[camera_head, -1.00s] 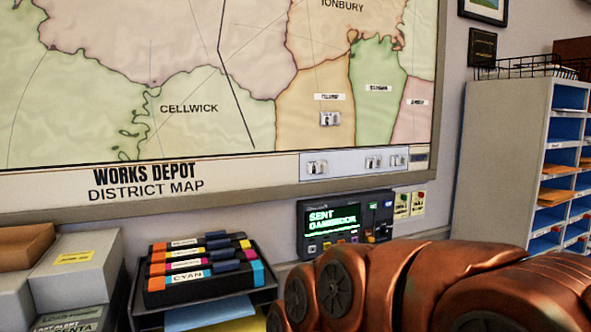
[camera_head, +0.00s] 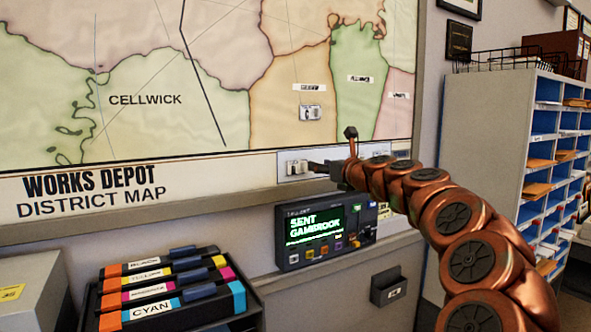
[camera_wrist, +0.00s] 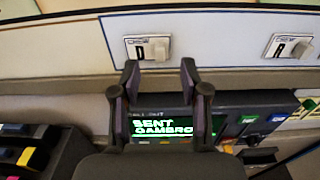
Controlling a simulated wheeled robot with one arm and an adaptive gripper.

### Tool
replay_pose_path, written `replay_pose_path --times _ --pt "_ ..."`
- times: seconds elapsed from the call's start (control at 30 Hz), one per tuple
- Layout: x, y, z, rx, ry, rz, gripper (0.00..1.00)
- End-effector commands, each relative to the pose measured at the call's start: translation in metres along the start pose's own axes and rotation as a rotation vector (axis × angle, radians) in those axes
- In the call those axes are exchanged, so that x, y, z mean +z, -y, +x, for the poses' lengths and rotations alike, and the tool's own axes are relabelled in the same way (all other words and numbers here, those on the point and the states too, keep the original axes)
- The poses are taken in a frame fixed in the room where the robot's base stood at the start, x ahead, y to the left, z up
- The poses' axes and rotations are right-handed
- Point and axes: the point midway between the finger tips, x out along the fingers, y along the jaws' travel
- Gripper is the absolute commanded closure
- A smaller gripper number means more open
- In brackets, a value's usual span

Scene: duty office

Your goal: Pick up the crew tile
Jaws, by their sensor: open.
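A white crew tile marked D (camera_wrist: 140,48), with a raised grip, sits on the pale strip (camera_wrist: 215,28) under the map. A second crew tile marked A (camera_wrist: 284,46) is on the strip to its right. In the head view, tiles (camera_head: 293,167) show at the strip's left part, and another tile (camera_head: 311,113) is on the map's orange district. My gripper (camera_head: 322,168) is open and empty at the strip. In the wrist view, my gripper (camera_wrist: 160,68) has its fingertips just below the D tile, which lies slightly left of centre between them. Contact cannot be told.
A call-out console (camera_head: 325,230) with a lit green screen is on the wall below the strip. A rack of toner boxes (camera_head: 165,290) stands at lower left. A pigeonhole cabinet (camera_head: 485,160) stands at right. A small dark wall holder (camera_head: 389,287) is right of the console.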

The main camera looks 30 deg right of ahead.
Motion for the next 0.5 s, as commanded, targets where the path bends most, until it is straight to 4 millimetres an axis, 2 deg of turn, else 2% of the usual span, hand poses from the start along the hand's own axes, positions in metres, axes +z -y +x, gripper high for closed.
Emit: replay_pose_path --times 0.23,0.5 --pt "0.001 0.009 0.015 -0.014 0.002 0.0 0.55" --pt "-0.003 0.005 0.033 -0.01 -0.002 0.0 0.55"
